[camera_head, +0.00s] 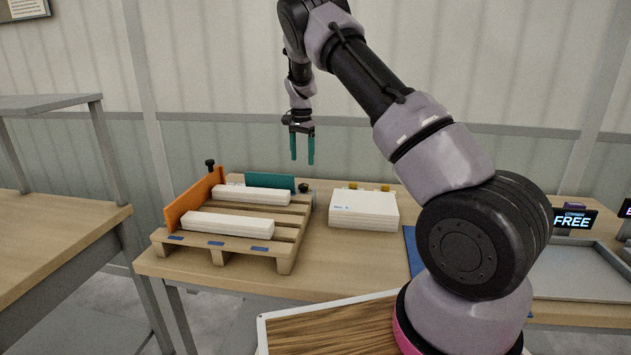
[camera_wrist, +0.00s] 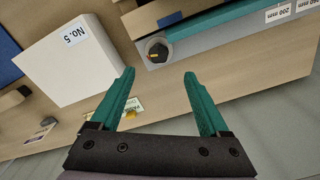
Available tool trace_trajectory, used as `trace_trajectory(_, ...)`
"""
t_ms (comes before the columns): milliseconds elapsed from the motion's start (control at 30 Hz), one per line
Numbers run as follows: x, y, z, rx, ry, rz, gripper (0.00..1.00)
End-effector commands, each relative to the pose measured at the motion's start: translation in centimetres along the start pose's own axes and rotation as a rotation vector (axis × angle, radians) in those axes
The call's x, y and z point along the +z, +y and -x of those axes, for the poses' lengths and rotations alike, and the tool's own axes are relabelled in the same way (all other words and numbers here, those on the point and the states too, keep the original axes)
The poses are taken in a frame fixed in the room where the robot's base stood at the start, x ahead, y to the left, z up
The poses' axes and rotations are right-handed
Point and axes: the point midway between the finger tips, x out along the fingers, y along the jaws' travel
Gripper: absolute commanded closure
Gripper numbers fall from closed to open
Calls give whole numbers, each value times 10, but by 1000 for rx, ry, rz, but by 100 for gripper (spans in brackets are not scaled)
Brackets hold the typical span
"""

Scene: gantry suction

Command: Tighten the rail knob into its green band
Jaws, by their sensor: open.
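A dark knob (camera_head: 304,188) stands at the right end of the teal rail (camera_head: 270,181), at the back of the wooden pallet. In the wrist view the knob (camera_wrist: 158,50) sits on a grey block at the end of the teal rail (camera_wrist: 215,30) and bears a small orange mark. I cannot make out a green band. A second black knob (camera_head: 210,163) stands by the orange fence. My gripper (camera_head: 302,160) points down above the first knob, open and empty. In the wrist view its teal fingertips (camera_wrist: 159,75) are apart, with the knob beyond the gap between them.
The pallet (camera_head: 228,247) carries two white bars and an orange fence (camera_head: 195,198). A white stack (camera_head: 363,208) labelled No.5 in the wrist view (camera_wrist: 65,65) stands to the right, with yellow pieces behind it. Bare table lies between pallet and stack.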

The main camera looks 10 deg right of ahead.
Motion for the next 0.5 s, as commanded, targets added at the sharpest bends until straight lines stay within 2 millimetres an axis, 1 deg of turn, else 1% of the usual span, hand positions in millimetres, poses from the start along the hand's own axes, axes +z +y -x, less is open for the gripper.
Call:
trace_trajectory(300, -1, 2, -60, 3, -1, -1, 21)
trace_trajectory(400, -1, 2, -76, 3, -1, -2, 21)
trace_trajectory(500, -1, 1, -88, 1, -1, -2, 21)
